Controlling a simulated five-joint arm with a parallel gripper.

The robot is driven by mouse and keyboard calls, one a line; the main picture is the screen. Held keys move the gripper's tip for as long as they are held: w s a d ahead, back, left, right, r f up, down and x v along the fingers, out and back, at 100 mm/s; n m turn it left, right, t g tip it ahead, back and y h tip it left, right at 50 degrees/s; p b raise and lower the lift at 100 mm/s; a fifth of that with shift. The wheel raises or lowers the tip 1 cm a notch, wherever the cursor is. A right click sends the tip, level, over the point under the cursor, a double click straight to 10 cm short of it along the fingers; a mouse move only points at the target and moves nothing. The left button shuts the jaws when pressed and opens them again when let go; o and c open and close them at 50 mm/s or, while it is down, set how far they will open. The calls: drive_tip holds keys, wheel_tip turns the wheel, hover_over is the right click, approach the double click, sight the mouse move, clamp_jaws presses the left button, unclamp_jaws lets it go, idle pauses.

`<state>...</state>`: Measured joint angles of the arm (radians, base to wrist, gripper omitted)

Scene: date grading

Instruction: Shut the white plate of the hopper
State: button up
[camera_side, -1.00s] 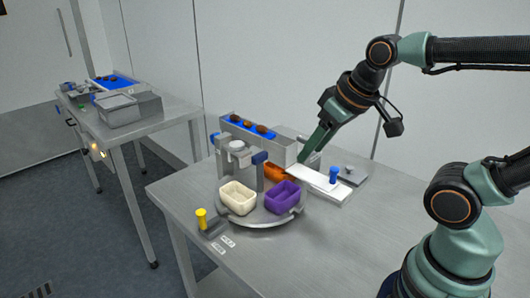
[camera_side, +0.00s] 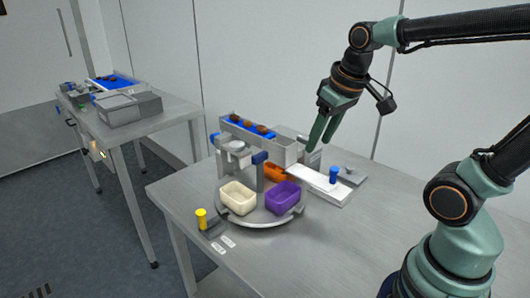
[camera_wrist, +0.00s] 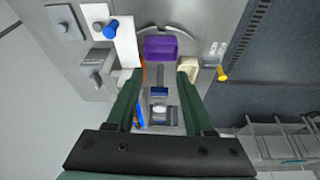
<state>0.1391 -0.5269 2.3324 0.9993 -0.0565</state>
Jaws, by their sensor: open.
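The white plate (camera_side: 307,176) of the hopper lies flat on a pale rail, with an upright blue knob (camera_side: 333,175) near its right end. In the wrist view the plate (camera_wrist: 126,45) is at upper left, with its blue knob (camera_wrist: 111,28) beside the plate's edge. My gripper (camera_side: 320,146) is open and empty, above and behind the plate, pointing down and apart from the knob. In the wrist view its two green fingers (camera_wrist: 160,75) are spread, with the knob outside them to the upper left. The hopper's opening is partly hidden.
A round turntable (camera_side: 262,222) carries a cream bin (camera_side: 238,198) and a purple bin (camera_side: 284,197). A blue belt with several dates (camera_side: 248,126) runs behind. A yellow-knobbed block (camera_side: 202,219) stands at front left. The table's right side is clear.

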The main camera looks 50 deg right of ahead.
sight(334, 168)
drive_tip(key=w+d+f+m+g, duration=0.1)
drive_tip(key=d+f+m+g, duration=0.2)
drive_tip(key=d, duration=0.7)
drive_tip(key=shift+n+g+y, duration=0.3)
drive_tip(key=shift+n+g, duration=0.1)
drive_tip(key=shift+n, duration=0.1)
drive_tip(key=f, duration=1.1)
drive_tip(key=shift+w+d+f, duration=0.1)
drive_tip(key=shift+d+f, duration=0.15)
drive_tip(key=shift+f, duration=0.05)
clamp_jaws()
drive_tip(key=shift+w+r, duration=0.1)
